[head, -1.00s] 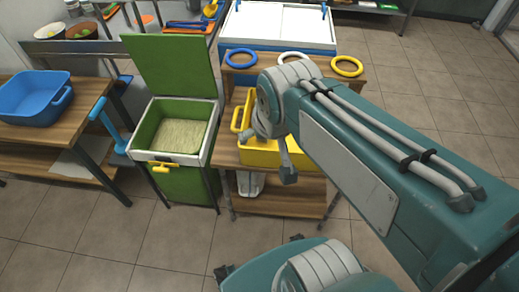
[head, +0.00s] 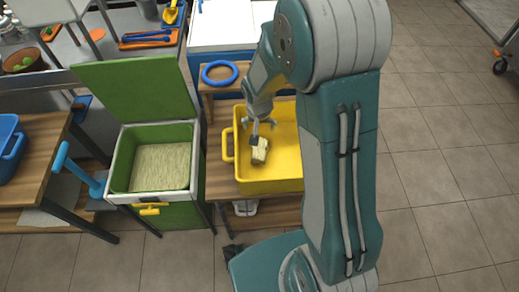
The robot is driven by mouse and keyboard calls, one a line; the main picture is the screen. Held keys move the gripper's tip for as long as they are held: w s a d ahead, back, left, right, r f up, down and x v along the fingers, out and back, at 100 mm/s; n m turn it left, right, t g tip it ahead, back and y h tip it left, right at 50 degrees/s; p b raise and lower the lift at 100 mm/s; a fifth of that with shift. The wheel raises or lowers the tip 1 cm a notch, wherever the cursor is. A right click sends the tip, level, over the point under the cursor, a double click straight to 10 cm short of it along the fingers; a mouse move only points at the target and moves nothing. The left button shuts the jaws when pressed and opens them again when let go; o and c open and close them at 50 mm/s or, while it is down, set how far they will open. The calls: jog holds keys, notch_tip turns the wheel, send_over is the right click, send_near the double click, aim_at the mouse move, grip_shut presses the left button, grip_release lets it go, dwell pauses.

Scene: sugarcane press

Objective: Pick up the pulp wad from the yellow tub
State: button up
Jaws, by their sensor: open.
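The pulp wad (head: 260,154) is a small pale, straw-coloured lump inside the yellow tub (head: 270,187). The tub stands on a wooden table to the right of the green bin. My gripper (head: 256,137) points down into the tub, right at the wad's upper end. The gripper is open, and one dark fingertip overlaps the wad in the picture. I cannot tell whether it touches the wad. My arm hides the right part of the tub.
The green bin (head: 196,165) with raised lid (head: 134,92) holds pale fibrous material (head: 160,166). A blue ring (head: 220,73) lies on the wooden table behind the tub. A blue tub (head: 10,140) sits on a table at left. The tiled floor (head: 440,170) at right is clear.

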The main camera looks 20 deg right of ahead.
send_near(259, 148)
jog(key=shift+w+a+f+g, duration=0.15)
jog(key=shift+w+a+g, duration=0.05)
jog(key=shift+g, duration=0.1)
jog(key=f, duration=0.6)
jog(key=w+d+f, duration=0.1)
jog(key=f, duration=0.3)
jog(key=shift+c, duration=0.3)
jog(key=c, duration=1)
